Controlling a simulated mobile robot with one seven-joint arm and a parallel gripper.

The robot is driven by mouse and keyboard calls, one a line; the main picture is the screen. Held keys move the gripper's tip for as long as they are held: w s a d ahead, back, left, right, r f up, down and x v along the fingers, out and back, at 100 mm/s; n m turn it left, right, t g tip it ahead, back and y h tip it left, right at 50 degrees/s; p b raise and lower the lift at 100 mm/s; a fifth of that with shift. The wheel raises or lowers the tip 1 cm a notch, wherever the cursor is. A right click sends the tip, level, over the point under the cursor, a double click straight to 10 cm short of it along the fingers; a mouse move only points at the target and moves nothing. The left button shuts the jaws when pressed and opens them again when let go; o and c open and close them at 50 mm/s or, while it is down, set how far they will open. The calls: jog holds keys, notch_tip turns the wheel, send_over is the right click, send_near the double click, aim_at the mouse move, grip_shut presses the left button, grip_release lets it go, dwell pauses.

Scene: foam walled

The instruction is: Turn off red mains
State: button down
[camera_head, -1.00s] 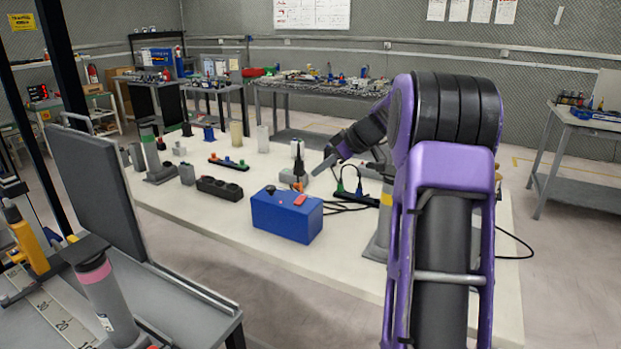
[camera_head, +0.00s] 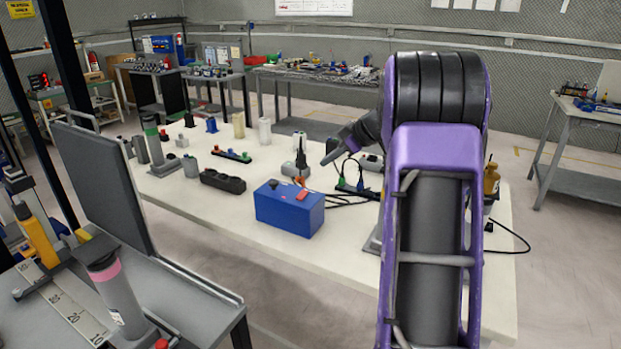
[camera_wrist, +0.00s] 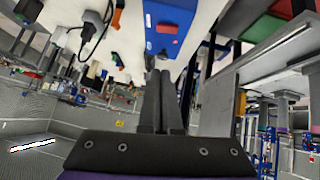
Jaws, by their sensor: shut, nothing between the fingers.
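A blue box (camera_head: 289,207) stands on the white table, with a red switch (camera_head: 303,195) and a dark round knob on top. Whether the switch is on or off cannot be told. The wrist view shows the blue box (camera_wrist: 170,48) and red switch (camera_wrist: 167,28) just beyond my fingertips. My gripper (camera_head: 327,158) is shut and empty, above and behind the box in the head view, apart from the switch. Its two dark fingers lie side by side in the wrist view (camera_wrist: 160,73).
A black socket strip (camera_head: 222,181) lies left of the box. A strip with coloured plugs (camera_head: 232,156) lies behind it. Cables and a tall black plug stand close behind the box. A grey cart (camera_head: 190,310) with an upright panel is at front left.

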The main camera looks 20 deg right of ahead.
jog(key=shift+f, duration=0.1)
send_near(302, 191)
jog(key=w+a, duration=0.2)
jog(key=a, duration=0.1)
jog(key=shift+w+a, duration=0.15)
jog(key=f, duration=0.1)
jog(key=w+f, duration=0.1)
jog(key=d+f, duration=0.1)
jog(key=f, duration=0.1)
jog(key=shift+w+d, duration=0.15)
jog(key=shift+w, duration=0.1)
jog(key=shift+s, duration=0.15)
jog(key=shift+f, duration=0.15)
